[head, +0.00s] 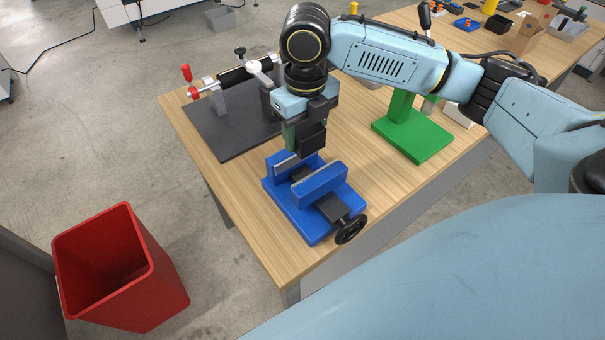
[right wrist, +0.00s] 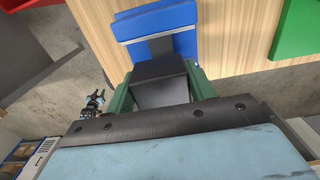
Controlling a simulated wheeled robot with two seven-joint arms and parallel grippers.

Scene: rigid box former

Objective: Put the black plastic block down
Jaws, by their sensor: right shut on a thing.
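The black plastic block (head: 312,138) is in my right gripper (head: 302,136), just above the far end of a blue vise (head: 285,207). In the right wrist view the block (right wrist: 160,82) sits between the green fingers of my right gripper (right wrist: 162,90), which is shut on it. The blue vise (right wrist: 158,22) shows just beyond the block there. In the head view the block's lower end is close to the vise jaws; I cannot tell if they touch. My left gripper is in neither view.
The vise has a black handwheel (head: 350,230) at its near end. A dark grey plate (head: 222,135) with a roller fixture lies to the left. A green stand (head: 412,135) is on the right. A red bin (head: 120,270) stands on the floor. The wooden table (head: 262,238) is bare left of the vise.

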